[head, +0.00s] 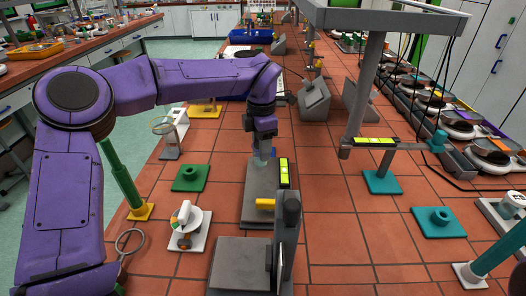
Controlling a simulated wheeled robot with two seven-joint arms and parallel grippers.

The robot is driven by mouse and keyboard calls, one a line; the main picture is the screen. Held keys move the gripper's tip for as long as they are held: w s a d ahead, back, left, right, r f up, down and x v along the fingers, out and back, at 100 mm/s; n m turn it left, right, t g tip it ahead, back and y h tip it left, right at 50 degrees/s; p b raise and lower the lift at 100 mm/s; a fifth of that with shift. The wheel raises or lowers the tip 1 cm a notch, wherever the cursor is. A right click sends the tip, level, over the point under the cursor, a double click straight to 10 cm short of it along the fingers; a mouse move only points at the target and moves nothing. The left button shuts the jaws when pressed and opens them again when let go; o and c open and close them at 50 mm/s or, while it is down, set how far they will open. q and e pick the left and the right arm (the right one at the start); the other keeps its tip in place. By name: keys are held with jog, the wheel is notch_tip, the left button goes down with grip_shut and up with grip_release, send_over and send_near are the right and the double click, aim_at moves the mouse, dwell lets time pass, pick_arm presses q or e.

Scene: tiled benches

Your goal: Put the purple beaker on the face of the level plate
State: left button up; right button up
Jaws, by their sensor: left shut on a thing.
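My left gripper (263,143) points down over the bench, above the far end of a grey plate (256,207). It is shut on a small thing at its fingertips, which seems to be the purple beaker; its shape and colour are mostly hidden. I cannot tell whether it touches the plate. This plate looks flat, and a yellow-green spirit level (284,172) stands at its right side. A nearer grey plate (240,262) also looks flat. Tilted grey blocks (314,101) stand farther back. I cannot tell for sure which is the level plate. My right gripper is out of view.
A dark-topped grey post (290,220) rises close to the right of the plates. A grey overhead frame (368,80) and a teal stand (382,182) are farther right. A green block (190,178) and a white dial device (188,222) lie left. Bare tiles (345,235) show right of the post.

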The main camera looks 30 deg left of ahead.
pick_arm(q)
jog(key=w+f, duration=0.1)
jog(key=w+a+f+p, duration=0.1)
jog(key=f, duration=0.1)
jog(key=shift+w+a+f, duration=0.1)
jog(key=shift+w+f, duration=0.1)
jog(key=shift+w, duration=0.15)
jog(key=shift+f, duration=1.6)
jog(key=shift+f, duration=0.1)
jog(key=o, duration=0.9)
jog(key=shift+o, duration=0.2)
notch_tip(320, 180, up, 12)
jog(key=b, duration=0.1)
jog(key=shift+r, duration=0.2)
